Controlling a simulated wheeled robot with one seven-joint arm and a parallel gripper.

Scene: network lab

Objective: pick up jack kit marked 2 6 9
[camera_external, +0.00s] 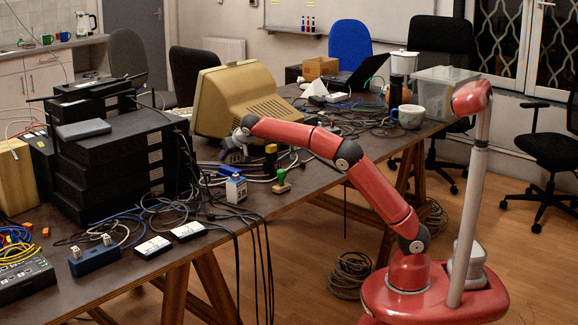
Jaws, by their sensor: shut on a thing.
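My gripper (233,155) is over the far part of the table, in front of the beige monitor. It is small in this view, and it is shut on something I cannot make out. Two small dark boxes with white labelled tops lie near the table's front edge, one at the left (153,247) and one at the right (188,231). They look like kits, but their markings are too small to read. Both are well apart from my gripper. I cannot tell which thing is the jack kit marked 2 6 9.
A white container with a blue top (236,189), a green-based stamp (281,181) and a black-and-yellow item (270,157) stand near my arm. The beige monitor (243,98) and stacked black units (115,150) are behind and left. Loose cables cover much of the table (205,262).

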